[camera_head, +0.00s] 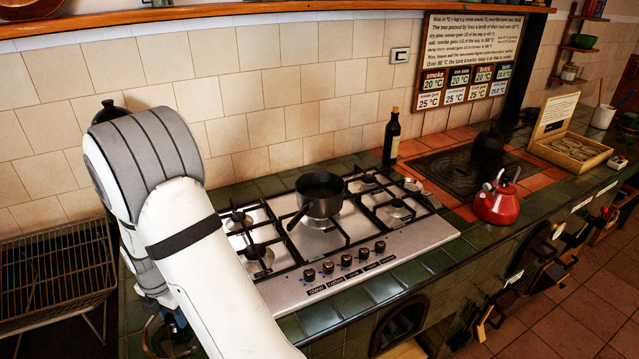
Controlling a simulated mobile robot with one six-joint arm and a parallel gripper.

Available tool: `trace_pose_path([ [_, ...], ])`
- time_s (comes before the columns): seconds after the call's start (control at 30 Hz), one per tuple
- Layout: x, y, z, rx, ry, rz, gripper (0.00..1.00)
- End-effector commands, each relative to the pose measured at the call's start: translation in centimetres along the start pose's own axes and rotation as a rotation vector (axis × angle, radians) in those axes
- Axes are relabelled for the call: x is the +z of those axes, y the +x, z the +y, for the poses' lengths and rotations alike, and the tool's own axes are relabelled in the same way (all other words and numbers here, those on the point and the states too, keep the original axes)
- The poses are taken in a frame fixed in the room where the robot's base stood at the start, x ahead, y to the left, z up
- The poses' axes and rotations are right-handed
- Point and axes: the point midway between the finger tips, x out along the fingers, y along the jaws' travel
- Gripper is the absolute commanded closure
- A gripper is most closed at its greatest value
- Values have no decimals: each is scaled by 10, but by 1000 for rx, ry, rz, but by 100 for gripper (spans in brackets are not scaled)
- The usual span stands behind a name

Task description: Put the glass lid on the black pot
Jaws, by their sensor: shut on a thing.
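The black pot (319,194) stands upright on the middle of the gas hob, with its handle pointing to the lower left. Its top is open and no lid is on it. A curved, shiny rim (150,338) shows at the lower left beside my arm, partly hidden. I cannot tell whether it is the glass lid. No other lid can be made out.
The steel hob (409,246) has black grates around the pot and knobs in front. A dark bottle (391,139) stands behind it. A red kettle (496,204) stands to the right. A wire rack (55,280) is at the far left. Green tiles edge the counter.

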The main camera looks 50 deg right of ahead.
Motion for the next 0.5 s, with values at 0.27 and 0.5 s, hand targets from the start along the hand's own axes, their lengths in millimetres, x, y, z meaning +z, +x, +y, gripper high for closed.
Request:
trace_pose_path([
  [0.27, 1, -20, 0, 2, 1, -1, 89],
  [0.5, 1, -34, 0, 1, 1, 0, 89],
])
